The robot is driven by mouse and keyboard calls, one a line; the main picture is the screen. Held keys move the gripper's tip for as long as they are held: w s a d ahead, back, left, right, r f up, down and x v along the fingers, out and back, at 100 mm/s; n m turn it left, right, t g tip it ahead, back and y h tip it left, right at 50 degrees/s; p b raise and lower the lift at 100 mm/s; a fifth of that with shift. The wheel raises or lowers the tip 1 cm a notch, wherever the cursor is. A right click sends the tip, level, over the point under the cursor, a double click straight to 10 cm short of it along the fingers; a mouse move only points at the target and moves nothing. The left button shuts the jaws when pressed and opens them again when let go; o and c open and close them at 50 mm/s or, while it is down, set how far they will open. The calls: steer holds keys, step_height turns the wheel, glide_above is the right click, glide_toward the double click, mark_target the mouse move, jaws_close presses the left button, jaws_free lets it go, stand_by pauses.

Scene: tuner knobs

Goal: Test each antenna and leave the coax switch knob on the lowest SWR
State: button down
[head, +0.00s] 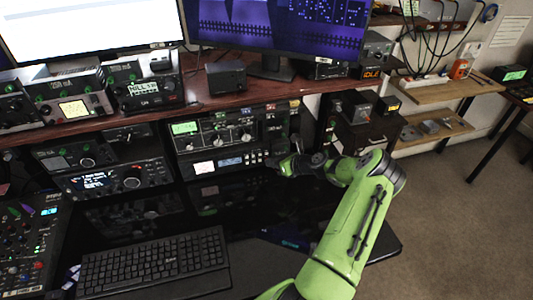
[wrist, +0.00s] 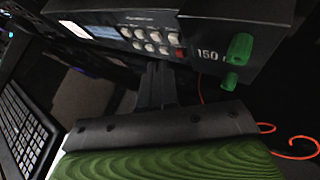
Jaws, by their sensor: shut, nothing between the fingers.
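A tuner unit (head: 228,131) with a lit green display (head: 185,128) and several pale knobs sits on the shelf under the desk's upper deck. I cannot tell for sure which knob is the coax switch, and the SWR reading is too small to read. Below it is a slimmer unit (head: 204,167) with a small screen and buttons.
A keyboard (head: 155,264) lies on the black desk, with a mixer (head: 31,245) to its left. More radios stand left of the tuner. Monitors stand on the red-brown upper shelf (head: 200,97). An orange cable (wrist: 291,156) curls at the right in the wrist view.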

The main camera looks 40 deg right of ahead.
steer(key=s, duration=0.1)
steer(key=s+a+p, duration=0.1)
steer(key=s+p, duration=0.1)
steer(key=shift+s+a+r, duration=0.1)
steer(key=shift+a+r, duration=0.15)
steer(key=shift+a, duration=0.05)
steer(key=shift+s+a+f, duration=0.1)
steer(key=shift+s+a, duration=0.1)
steer(key=shift+s, duration=0.1)
stand_by(4.2)
